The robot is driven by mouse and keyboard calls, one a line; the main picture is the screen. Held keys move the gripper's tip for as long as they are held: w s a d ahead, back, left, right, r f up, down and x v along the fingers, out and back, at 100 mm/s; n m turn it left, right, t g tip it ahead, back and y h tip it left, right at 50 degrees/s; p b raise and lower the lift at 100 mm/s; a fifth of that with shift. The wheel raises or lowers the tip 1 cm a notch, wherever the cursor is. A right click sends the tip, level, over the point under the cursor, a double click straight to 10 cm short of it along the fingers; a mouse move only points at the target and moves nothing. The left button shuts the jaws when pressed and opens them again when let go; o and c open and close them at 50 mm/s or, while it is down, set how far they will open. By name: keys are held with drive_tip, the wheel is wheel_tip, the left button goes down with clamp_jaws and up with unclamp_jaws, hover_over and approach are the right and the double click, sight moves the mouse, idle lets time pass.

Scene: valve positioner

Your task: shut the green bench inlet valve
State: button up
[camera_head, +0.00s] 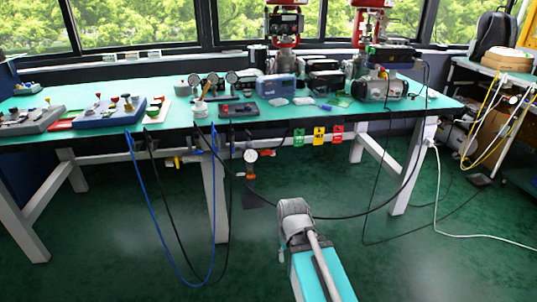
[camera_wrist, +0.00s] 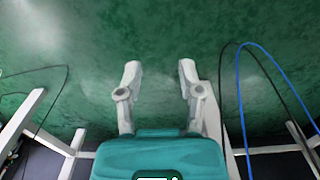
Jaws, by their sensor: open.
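My gripper (camera_wrist: 158,72) is open in the wrist view, its two pale fingers wide apart with only green floor between them. In the head view my arm reaches up from the bottom, well below and in front of the workbench (camera_head: 255,130), and the fingers cannot be made out. Under the bench front edge, a yellow-handled fitting (camera_head: 178,162) and a red-handled fitting (camera_head: 267,152) show near a round gauge (camera_head: 250,156). I cannot pick out a green valve handle for certain.
A blue hose (camera_head: 160,225) and black hoses hang in loops from the bench to near the floor. White bench legs (camera_head: 221,190) stand left and right. A white cable (camera_head: 470,236) lies on the right. Open floor surrounds my arm.

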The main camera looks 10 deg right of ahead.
drive_tip(key=shift+w+a, duration=0.1)
drive_tip(key=shift+a, duration=0.05)
drive_tip(key=w+a+m+t+y+b, duration=0.25)
drive_tip(key=w+m+t, duration=0.2)
drive_tip(key=w, duration=0.55)
drive_tip(key=w+d+r+m+t+h+b, duration=0.2)
drive_tip(key=w+r+m+t, duration=1.1)
drive_tip(key=shift+d+r, duration=0.25)
drive_tip(key=shift+d, duration=0.05)
drive_tip(key=shift+w+m+t+h, duration=0.1)
drive_tip(key=shift+m+t+h, duration=0.15)
